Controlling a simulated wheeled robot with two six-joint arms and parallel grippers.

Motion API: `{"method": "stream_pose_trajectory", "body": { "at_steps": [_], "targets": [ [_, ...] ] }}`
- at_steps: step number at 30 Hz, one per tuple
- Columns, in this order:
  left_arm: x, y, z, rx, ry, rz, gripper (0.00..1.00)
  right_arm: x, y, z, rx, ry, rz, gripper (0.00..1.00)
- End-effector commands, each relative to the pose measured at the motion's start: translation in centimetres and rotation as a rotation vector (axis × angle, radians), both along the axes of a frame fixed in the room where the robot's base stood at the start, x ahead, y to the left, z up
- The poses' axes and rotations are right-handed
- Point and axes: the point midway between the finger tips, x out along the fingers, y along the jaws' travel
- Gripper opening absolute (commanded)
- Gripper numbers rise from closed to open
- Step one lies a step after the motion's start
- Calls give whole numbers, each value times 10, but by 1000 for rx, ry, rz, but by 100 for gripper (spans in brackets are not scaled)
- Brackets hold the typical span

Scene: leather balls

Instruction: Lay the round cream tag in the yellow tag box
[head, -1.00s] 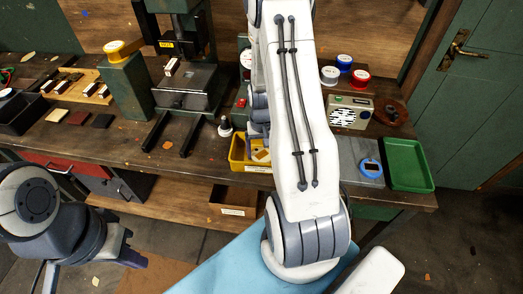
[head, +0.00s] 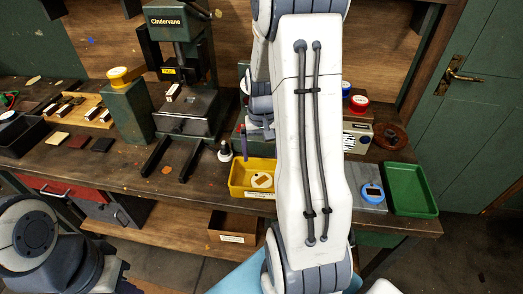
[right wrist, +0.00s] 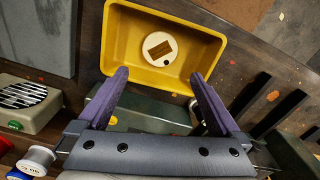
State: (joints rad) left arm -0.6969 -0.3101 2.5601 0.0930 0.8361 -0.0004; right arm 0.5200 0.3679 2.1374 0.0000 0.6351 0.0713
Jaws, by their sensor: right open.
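The round cream tag (head: 262,180) lies in the yellow tag box (head: 238,180) at the front of the bench. In the right wrist view the tag (right wrist: 160,49) lies flat on the floor of the box (right wrist: 205,62), with a brown rectangle and a small dark hole on its face. My right gripper (right wrist: 159,76) is open and empty, with its fingertips apart on either side of the box's near edge, clear of the tag. In the head view my right arm hides part of this gripper (head: 261,112). My left gripper (head: 112,268) shows only in part at lower left.
A green press (head: 185,60) stands behind and left of the box. A dark-handled stamp (head: 225,152) stands beside the box. A green tray (head: 410,188) and a blue round device (head: 372,192) lie at right. Spools (head: 358,102) stand behind. An open brown box (head: 234,225) sits below the bench.

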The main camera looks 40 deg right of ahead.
Motion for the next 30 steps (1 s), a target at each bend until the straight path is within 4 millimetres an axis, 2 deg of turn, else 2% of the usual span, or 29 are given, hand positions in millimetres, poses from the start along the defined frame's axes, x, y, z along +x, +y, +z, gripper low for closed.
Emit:
{"method": "stream_pose_trajectory", "body": {
  "at_steps": [3, 9, 11, 13, 14, 17, 18, 20, 21, 24, 27, 30],
  "targets": [
    [0, 0, -1, 0, 0, 0, 0, 0, 0, 10, 0, 0, 0, 100],
    [0, 0, -1, 0, 0, 0, 0, 0, 1, 14, 1, 1, 2, 100],
    [0, 0, -1, 0, 0, 0, 0, 1, 6, 15, 0, -1, 17, 100],
    [0, 0, -1, 0, 0, 0, 0, 5, 24, 21, 0, -5, 64, 100],
    [0, 0, -1, 0, 0, 0, 0, 6, 36, 24, 1, -8, 96, 100],
    [0, 0, -1, 0, 0, 0, 0, 7, 91, 39, 5, -18, 249, 100],
    [0, 0, -1, 0, 0, 0, 0, 3, 117, 46, 8, -23, 325, 100],
    [0, 0, -1, 0, 0, 0, 0, -7, 157, 56, 14, -31, 444, 100],
    [0, 0, -1, 0, 0, 0, 0, -17, 181, 61, 18, -35, 524, 100],
    [0, 0, -1, 0, 0, 0, 0, -50, 235, 73, 32, -44, 721, 100],
    [0, 0, -1, 0, 0, 0, 0, -89, 273, 81, 46, -50, 905, 100],
    [0, 0, -1, 0, 0, 0, 0, -124, 296, 85, 60, -55, 1053, 100]
  ]
}}
